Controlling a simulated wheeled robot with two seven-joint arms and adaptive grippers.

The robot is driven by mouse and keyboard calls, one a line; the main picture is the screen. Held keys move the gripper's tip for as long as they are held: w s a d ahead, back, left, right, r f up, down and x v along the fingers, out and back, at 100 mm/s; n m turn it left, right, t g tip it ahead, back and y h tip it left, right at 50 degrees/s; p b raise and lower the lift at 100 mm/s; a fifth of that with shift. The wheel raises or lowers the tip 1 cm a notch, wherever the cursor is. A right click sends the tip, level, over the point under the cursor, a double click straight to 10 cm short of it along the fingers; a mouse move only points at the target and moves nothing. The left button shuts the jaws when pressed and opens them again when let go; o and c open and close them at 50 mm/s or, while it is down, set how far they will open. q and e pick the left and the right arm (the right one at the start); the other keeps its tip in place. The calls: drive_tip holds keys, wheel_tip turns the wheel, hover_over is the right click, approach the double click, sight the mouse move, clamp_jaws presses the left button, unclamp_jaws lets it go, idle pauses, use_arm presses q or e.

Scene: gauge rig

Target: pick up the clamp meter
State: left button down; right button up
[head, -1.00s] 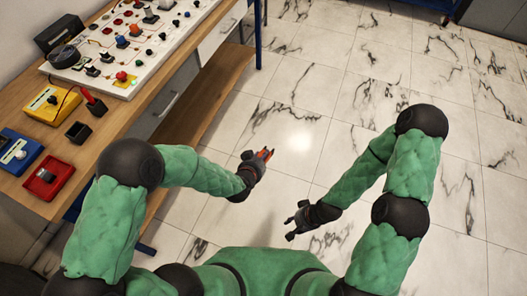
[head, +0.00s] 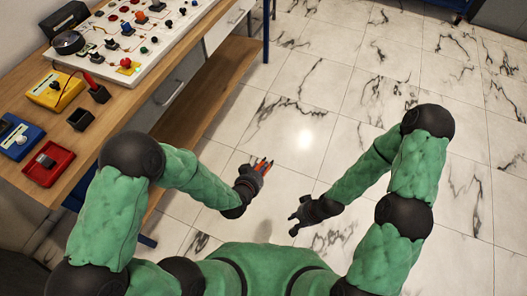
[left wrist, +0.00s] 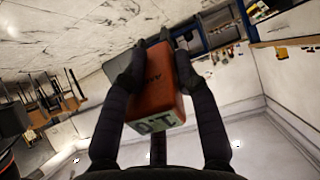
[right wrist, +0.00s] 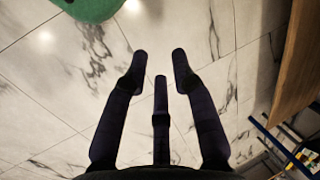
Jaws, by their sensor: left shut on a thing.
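The clamp meter (left wrist: 160,95) is an orange-red block with a pale display on its near end. It fills the space between the fingers of my left gripper (left wrist: 155,75) in the left wrist view, with a finger along each side. In the head view my left gripper (head: 258,171) is out over the floor, clear of the bench, and only a little orange of the meter (head: 262,163) shows. My right gripper (head: 296,215) is open and empty over the floor; its spread fingers also show in the right wrist view (right wrist: 158,65).
The wooden bench (head: 125,100) on the left bears a white panel (head: 165,35) of knobs, a yellow meter (head: 52,90), a blue device (head: 20,138), a red device (head: 48,163) and a small black box (head: 80,119). The marble floor (head: 330,110) in front is open.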

drive_tip(key=w+a+r+n+g, duration=0.1)
drive_tip(key=w+a+r+n, duration=0.15)
drive_tip(key=w+n, duration=0.65)
drive_tip(key=w+a+r+n+g, duration=0.1)
drive_tip(key=w+a+r+n, duration=0.15)
drive_tip(key=w+n, duration=0.55)
drive_tip(key=w+a+r+n+g+h, duration=0.1)
drive_tip(key=a+r+n, duration=0.3)
drive_tip(key=r+n, duration=0.4)
drive_tip(key=w+a+r+n+g+h, duration=0.1)
drive_tip(key=w+a+r+n, duration=0.3)
drive_tip(key=r+n, duration=0.4)
drive_tip(key=shift+w+r+n+g+h, duration=0.3)
drive_tip(key=shift+r, duration=0.05)
drive_tip(key=shift+f, duration=0.1)
drive_tip(key=x, duration=1.1)
drive_tip(key=shift+s+a+f, duration=0.1)
drive_tip(key=shift+a+f, duration=0.05)
drive_tip(key=shift+f, duration=0.25)
